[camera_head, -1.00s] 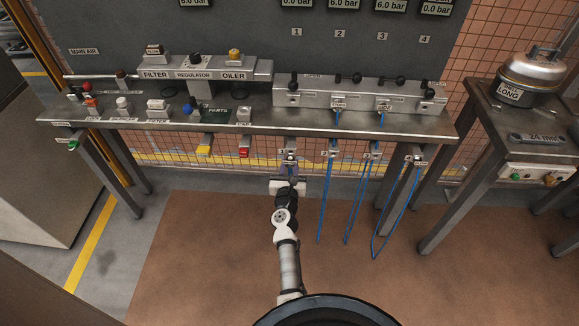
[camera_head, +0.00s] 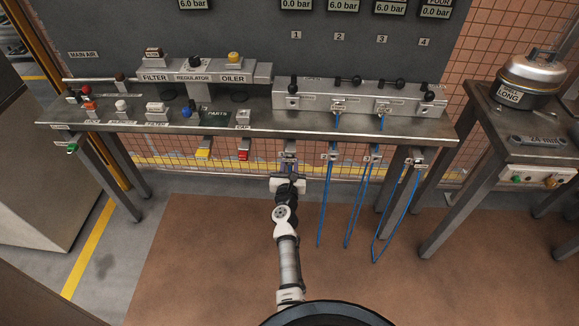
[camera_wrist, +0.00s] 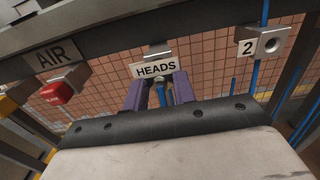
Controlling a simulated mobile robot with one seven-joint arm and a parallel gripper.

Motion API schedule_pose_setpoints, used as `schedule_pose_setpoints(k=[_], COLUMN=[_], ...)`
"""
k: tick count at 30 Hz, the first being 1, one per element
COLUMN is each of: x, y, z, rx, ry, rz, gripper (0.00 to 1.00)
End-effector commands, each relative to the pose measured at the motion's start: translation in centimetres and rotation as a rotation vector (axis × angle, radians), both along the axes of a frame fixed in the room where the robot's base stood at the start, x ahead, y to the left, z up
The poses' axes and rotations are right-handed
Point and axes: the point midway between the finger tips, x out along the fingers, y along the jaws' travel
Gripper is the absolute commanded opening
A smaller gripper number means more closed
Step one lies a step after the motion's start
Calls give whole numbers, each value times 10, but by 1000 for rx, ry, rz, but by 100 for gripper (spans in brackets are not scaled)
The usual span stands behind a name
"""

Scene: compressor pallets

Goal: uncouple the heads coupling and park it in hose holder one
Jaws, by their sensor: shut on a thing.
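My gripper (camera_head: 288,178) is below the front edge of the bench, in front of the leftmost hose holder (camera_head: 289,157), taken as holder one. In the wrist view its two purple fingers (camera_wrist: 160,92) are shut on the heads coupling (camera_wrist: 162,99), with a blue hose between them. A white HEADS tag (camera_wrist: 156,69) stands just above the fingertips and covers most of the holder behind it. I cannot tell whether the coupling is seated in the holder or just in front of it. The first outlet (camera_head: 292,102) on the manifold shows no hose.
Holder two (camera_wrist: 271,42) is close on the right in the wrist view. Blue hoses (camera_head: 322,205) hang right of my gripper. A red block (camera_wrist: 57,93) under an AIR label is on the left. The bench edge (camera_head: 200,132) is above; the floor below is clear.

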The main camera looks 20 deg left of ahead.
Motion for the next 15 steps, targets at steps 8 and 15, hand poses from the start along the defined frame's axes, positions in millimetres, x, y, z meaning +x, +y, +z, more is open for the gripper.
schedule_pose_setpoints(k=[8, 15], x=[4, 4], y=[1, 1], z=[0, 0], rx=[0, 0], ry=[0, 0], rz=[0, 0], gripper=[38, 52])
